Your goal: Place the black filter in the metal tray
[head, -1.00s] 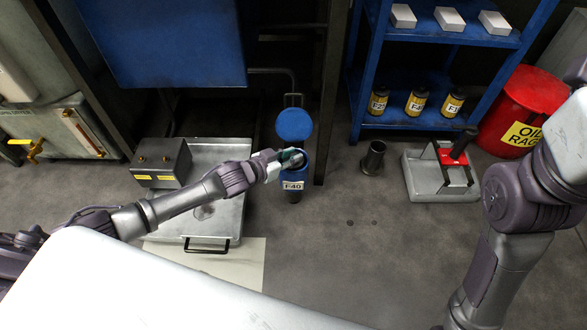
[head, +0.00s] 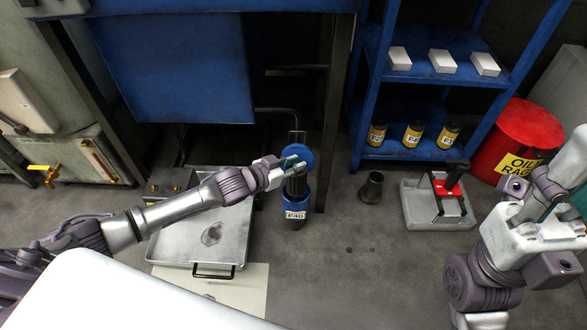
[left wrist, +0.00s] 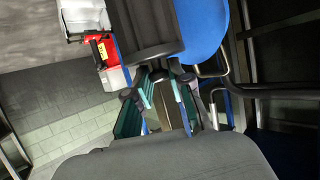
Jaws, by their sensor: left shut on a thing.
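The black filter (head: 297,186) stands upright between my left gripper and the blue-rimmed housing (head: 295,210) labelled F-40. My left gripper (head: 291,165) is shut on its upper part. Its lower end lies over or inside the housing mouth; I cannot tell which. In the left wrist view a dark ribbed body, seemingly the filter (left wrist: 148,30), shows beyond the teal finger pads. The metal tray (head: 215,255) lies on the floor left of the housing, with a dark wet patch in it. My right gripper (head: 540,198) is raised at the right, away from these things; its jaw opening is unclear.
The housing's round blue lid (head: 303,153) stands open behind it. A metal box (head: 165,186) sits at the tray's back left. A dark metal cup (head: 372,188) and a grey stand with red (head: 437,200) are to the right. A blue shelf (head: 430,150) holds yellow-labelled filters.

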